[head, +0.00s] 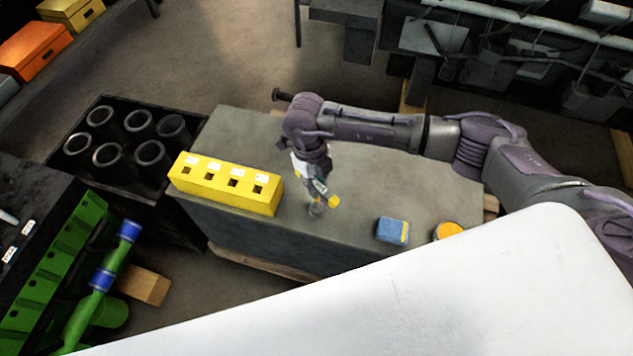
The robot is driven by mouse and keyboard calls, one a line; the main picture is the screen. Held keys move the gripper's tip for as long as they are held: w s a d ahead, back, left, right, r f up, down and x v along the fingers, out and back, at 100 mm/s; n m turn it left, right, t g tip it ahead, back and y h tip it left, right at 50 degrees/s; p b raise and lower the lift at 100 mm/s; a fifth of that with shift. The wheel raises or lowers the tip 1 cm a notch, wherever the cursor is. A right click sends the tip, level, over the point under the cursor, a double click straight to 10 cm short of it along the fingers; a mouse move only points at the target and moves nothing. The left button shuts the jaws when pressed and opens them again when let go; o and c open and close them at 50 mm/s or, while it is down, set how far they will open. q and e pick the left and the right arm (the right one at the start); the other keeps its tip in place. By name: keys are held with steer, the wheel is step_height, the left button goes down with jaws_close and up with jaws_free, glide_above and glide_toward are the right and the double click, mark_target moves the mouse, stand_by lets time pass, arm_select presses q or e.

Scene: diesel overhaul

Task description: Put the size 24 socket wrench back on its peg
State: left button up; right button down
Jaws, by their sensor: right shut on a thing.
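My right gripper (319,188) points down over the grey bench, right of the yellow block. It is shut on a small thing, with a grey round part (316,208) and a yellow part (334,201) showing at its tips. The thing is too small and too covered to name for sure as the size 24 socket wrench. I cannot tell whether it touches the bench top. The yellow block (225,184) has a row of square holes with white labels, too small to read. I cannot make out a peg. My left gripper is not in view.
A blue box (392,231) and an orange-topped round thing (447,230) stand on the grey bench (245,130) at the right. A black crate (98,172) with several dark cylinders and a green engine part (60,270) are at the left. A white surface (400,300) fills the front.

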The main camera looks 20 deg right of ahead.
steer(key=shift+f+b, duration=0.4)
steer(key=shift+f, duration=0.2)
steer(key=shift+c, duration=2.1)
jaws_free()
steer(key=shift+r, duration=0.15)
step_height(320, 180, up, 9)
steer(key=p, duration=0.6)
steer(key=shift+a, duration=0.1)
